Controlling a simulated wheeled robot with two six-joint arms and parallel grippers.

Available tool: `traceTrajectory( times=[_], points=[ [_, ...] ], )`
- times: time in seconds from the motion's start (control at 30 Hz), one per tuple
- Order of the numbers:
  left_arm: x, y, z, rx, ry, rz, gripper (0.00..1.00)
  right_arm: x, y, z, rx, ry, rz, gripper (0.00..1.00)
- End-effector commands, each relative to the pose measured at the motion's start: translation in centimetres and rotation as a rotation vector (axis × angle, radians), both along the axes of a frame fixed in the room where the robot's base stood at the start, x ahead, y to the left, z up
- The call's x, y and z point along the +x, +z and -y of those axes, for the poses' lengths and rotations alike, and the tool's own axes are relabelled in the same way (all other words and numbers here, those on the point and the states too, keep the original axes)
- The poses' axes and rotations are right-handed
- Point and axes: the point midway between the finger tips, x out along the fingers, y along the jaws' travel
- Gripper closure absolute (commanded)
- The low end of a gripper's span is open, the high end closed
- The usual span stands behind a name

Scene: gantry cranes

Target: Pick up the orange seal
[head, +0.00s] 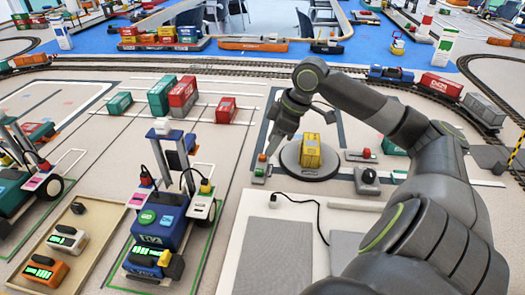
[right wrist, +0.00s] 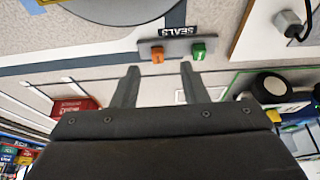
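The orange seal (right wrist: 158,54) is a small block on a grey holder (right wrist: 177,45) labelled SEALS in the right wrist view. A green seal (right wrist: 199,51) sits beside it on the same holder. In the head view the orange seal (head: 262,158) and the green seal (head: 259,173) are small, just left of a round dark plate. My right gripper (right wrist: 160,70) is open and empty, its fingertips pointing toward the holder, apart from the seals in the picture. In the head view my right gripper (head: 276,145) hangs over the area beside the plate. My left gripper is not in view.
A yellow block (head: 311,152) stands on the round plate (head: 297,171), close to my right gripper. A red-topped item (head: 366,153) and a black knob (head: 368,178) lie to the right. A blue wheeled vehicle (head: 160,220) stands to the left. Railway tracks run behind.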

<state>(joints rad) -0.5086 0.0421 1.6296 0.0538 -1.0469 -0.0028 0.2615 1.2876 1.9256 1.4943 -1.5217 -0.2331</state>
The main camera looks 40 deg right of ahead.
Motion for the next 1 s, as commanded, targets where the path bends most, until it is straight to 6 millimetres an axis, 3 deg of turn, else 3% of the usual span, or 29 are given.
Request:
traceTrajectory(
  times=[0.3, 0.67, 1.0],
  points=[
    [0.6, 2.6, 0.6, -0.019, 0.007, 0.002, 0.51, 1.4, -3.5, -0.8, 0.003, 0.001, 0.000, 0.60],
    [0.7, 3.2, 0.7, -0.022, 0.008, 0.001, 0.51, 1.6, -4.0, -0.9, 0.000, 0.000, 0.000, 0.60],
    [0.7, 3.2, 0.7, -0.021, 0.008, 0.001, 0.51, 1.6, -4.0, -1.0, 0.001, 0.000, -0.001, 1.00]
  ],
)
